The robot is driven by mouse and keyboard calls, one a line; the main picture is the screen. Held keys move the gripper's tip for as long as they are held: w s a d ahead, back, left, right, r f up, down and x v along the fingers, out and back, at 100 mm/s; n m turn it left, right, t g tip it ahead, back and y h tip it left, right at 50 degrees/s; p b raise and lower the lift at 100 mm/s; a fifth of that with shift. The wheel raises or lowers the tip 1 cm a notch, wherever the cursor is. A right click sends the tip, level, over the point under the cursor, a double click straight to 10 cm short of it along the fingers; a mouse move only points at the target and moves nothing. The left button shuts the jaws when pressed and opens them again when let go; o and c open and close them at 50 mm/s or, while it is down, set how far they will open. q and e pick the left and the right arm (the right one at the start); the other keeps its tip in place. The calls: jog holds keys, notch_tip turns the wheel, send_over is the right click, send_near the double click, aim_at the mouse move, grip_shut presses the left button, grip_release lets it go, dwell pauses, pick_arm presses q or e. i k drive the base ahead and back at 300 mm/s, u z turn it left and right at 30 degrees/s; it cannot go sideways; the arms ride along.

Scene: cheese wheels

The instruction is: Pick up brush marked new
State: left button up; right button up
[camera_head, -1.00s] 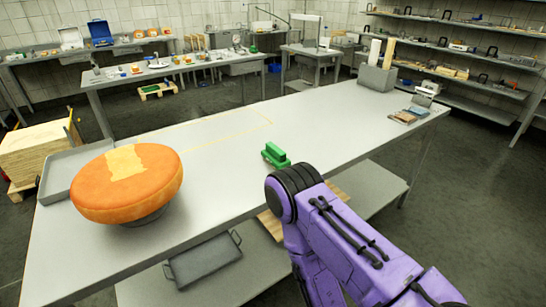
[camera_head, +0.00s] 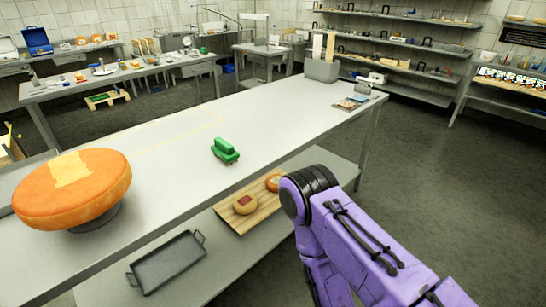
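A green object that looks like a brush (camera_head: 225,152) lies on the steel table (camera_head: 270,118) near its front edge, around mid-length. No "new" marking can be read on it at this size. A grey holder (camera_head: 321,71) with pale upright pieces stands at the table's far end; I cannot tell whether these are brushes. My purple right arm comes in from the lower right, in front of the table, and its gripper is not in view. My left arm and gripper are not in view.
A large orange cheese wheel (camera_head: 105,170) sits on a dark round stand at the table's left. Small flat items (camera_head: 352,102) lie at the far right corner. The lower shelf holds a dark tray (camera_head: 167,264) and a board (camera_head: 232,217) with small cheeses. Floor to the right is clear.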

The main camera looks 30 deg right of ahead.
aim_at(224, 151)
jog(key=u, duration=0.4)
jog(key=k, duration=0.15)
jog(key=z, duration=1.15)
jog(key=i, duration=0.55)
jog(key=u, duration=0.5)
